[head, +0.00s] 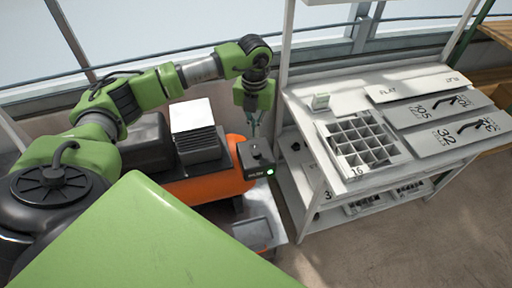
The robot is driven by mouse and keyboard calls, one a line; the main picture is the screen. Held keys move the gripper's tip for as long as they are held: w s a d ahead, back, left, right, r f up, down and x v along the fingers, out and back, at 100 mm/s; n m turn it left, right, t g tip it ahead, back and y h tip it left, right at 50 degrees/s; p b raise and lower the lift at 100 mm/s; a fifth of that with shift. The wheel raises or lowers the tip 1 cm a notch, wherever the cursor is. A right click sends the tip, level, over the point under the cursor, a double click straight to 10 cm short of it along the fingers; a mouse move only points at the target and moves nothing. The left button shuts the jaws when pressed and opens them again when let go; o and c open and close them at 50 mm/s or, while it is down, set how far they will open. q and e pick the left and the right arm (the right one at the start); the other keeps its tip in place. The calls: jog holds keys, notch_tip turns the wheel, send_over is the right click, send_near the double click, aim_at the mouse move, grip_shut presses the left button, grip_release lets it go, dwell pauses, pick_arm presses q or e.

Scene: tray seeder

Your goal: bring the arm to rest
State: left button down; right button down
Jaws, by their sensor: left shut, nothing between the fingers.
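My left arm reaches in from the left and bends downward at its wrist. My left gripper (254,126) is shut and empty, pointing down just above a small dark box (258,161) with a lit green lamp. I cannot tell whether the fingertips touch the box. My right gripper is out of view.
The box sits at the end of an orange tank (225,181) with a white, finned block (193,117) on it. To the right, a white bench (300,103) bears a gridded tray (336,150) and numbered plates (446,119) with black handles. Bare floor (400,250) lies at front right.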

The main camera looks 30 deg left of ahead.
pick_arm(q)
jog(key=shift+r, duration=0.45)
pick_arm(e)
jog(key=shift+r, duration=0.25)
